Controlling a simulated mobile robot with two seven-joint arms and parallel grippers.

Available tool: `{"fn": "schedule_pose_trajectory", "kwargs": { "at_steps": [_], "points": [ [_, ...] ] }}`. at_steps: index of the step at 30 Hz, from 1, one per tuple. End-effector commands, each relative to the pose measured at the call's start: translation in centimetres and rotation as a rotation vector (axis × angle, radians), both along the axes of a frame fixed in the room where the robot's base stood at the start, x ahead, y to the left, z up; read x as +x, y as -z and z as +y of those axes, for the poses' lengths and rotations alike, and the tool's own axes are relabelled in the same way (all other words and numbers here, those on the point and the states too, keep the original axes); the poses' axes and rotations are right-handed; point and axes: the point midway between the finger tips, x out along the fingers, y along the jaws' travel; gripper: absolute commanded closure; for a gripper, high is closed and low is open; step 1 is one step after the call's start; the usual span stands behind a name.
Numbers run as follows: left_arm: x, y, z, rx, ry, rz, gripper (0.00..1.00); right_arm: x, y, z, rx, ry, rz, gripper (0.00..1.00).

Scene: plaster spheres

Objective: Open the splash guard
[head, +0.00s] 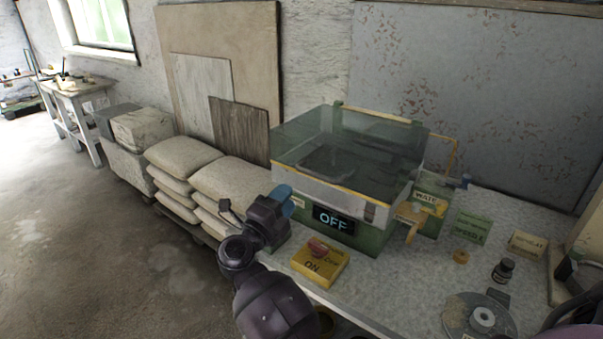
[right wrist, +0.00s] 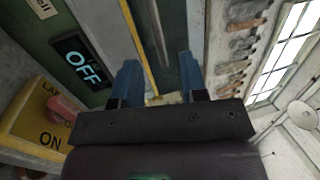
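The splash guard (head: 300,145) is a clear greenish cover with yellow edging. It appears to sit down over the basin of the green machine (head: 372,242), whose front sign (head: 333,219) reads OFF. My right gripper (head: 284,193) is at the machine's front left in the head view, its blue fingertips close to the front; I cannot tell whether they touch. In the right wrist view its two blue fingers (right wrist: 158,82) are apart, with a yellow edge (right wrist: 143,45) running down towards the gap and nothing clearly gripped. My left gripper is not in view.
A yellow ON box (head: 319,262) with a red button stands on the table before the machine. A yellow-marked fitting (head: 417,212) is on the machine's right. A small dark bottle (head: 503,271) and a round grey device (head: 480,316) stand farther right. Stacked sacks (head: 185,170) lie left.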

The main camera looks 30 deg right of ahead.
Motion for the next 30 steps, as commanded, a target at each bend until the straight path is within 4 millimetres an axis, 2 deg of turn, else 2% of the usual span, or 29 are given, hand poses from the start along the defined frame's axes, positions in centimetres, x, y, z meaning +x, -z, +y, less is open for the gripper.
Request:
{"fn": "schedule_pose_trajectory", "kwargs": {
  "at_steps": [4,8,21,30],
  "points": [
    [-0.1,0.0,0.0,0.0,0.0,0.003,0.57,-0.9,0.5,-0.6,0.027,0.063,0.014,0.61],
    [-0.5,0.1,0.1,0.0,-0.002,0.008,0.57,-0.7,0.3,-1.3,0.023,0.071,0.021,0.61],
    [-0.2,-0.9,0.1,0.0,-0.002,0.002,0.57,1.9,-1.2,-7.5,0.019,0.069,0.019,0.61],
    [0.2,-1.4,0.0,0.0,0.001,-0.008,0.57,3.0,-1.6,-10.1,0.021,0.069,0.02,0.61]
  ]
}}
